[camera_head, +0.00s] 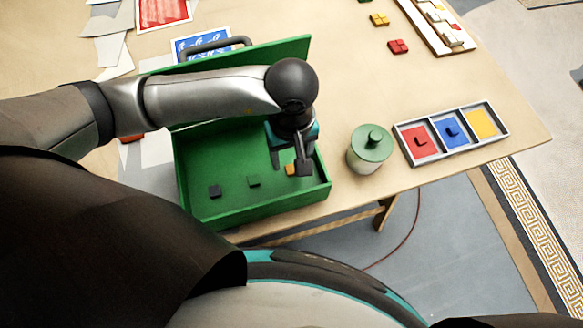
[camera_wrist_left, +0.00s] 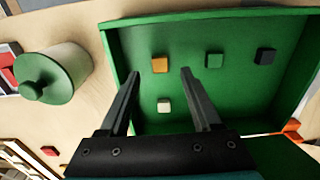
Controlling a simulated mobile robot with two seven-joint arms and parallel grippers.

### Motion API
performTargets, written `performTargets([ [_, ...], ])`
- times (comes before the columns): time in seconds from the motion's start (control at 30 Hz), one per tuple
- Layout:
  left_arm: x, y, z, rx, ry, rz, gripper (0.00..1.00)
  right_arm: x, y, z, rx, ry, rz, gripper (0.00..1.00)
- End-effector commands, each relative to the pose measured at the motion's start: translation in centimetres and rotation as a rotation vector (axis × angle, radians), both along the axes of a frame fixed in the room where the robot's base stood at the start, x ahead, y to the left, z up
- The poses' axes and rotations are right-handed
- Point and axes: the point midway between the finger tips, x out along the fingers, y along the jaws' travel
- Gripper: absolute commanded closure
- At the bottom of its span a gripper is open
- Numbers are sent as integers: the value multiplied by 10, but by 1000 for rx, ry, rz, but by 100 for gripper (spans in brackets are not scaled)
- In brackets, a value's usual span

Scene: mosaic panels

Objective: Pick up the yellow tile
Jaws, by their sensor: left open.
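The yellow tile, orange-yellow in colour, lies on the floor of the open green box (camera_head: 188,160). In the head view the tile (camera_head: 290,169) is partly hidden by my left gripper (camera_head: 291,166). In the left wrist view the tile (camera_wrist_left: 160,64) shows whole, just beyond and between the fingertips of my left gripper (camera_wrist_left: 160,73). The fingers are apart and empty, inside the box above its floor. I cannot tell the exact height of the fingertips over the tile. My right gripper is not in view.
The box also holds a black tile (camera_head: 215,191), a green tile (camera_head: 253,181) and a white tile (camera_wrist_left: 164,105). Its walls stand close around. A green-lidded jar (camera_head: 370,148) and a tray (camera_head: 402,128) with red, blue and yellow compartments stand to the right.

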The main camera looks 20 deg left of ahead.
Motion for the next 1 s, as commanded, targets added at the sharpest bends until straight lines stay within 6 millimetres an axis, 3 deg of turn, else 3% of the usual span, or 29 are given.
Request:
performTargets([
  [0.13,-2,-1,-26,0,5,1,35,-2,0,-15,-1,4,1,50],
  [0.3,-1,-1,-43,-1,1,1,35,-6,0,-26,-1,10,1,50],
  [0.57,-1,-1,-44,0,0,1,35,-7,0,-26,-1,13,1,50],
  [1.0,-1,-1,-44,0,0,0,83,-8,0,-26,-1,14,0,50],
])
